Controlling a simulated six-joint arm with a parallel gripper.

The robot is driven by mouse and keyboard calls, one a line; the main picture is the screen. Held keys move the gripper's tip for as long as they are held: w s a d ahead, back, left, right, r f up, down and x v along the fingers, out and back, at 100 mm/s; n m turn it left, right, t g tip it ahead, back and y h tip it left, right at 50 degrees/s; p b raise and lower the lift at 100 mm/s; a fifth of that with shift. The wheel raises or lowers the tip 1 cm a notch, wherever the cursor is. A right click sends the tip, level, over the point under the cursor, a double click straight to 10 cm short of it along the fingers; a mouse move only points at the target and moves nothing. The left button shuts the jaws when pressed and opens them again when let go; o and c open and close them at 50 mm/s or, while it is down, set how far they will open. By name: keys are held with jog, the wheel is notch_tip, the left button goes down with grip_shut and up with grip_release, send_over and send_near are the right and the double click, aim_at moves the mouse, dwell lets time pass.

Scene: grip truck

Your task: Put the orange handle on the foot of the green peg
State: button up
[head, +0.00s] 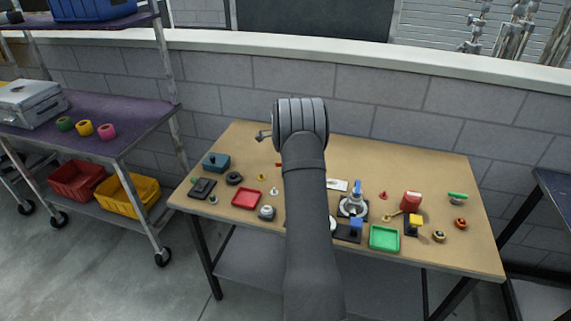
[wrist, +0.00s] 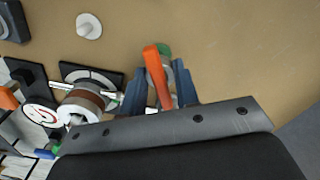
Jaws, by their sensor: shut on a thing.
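In the wrist view, the orange handle (wrist: 160,77) is a bar between the two blue-grey fingers of my gripper (wrist: 160,88), which is shut on it. A green piece (wrist: 165,49), possibly the green peg, shows just past the handle's far end. A pale grey round part shows beside and below the handle, between the fingers. I cannot tell whether handle and green piece touch. In the head view, my arm hides the gripper and the middle of the table.
A brown-and-silver cylinder device (wrist: 84,101) on a black plate stands close left of the fingers. The wooden table (head: 405,165) holds a red tray (head: 246,199), a green tray (head: 384,238) and many small parts. Bare tabletop (wrist: 255,55) lies to the right in the wrist view.

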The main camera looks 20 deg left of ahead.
jog(key=shift+f, duration=0.15)
jog(key=shift+f, duration=0.45)
jog(key=shift+f, duration=0.9)
dwell(1.6)
jog(key=o, duration=1.4)
jog(key=shift+o, duration=0.2)
jog(key=shift+r, duration=0.1)
jog(key=shift+r, duration=3.65)
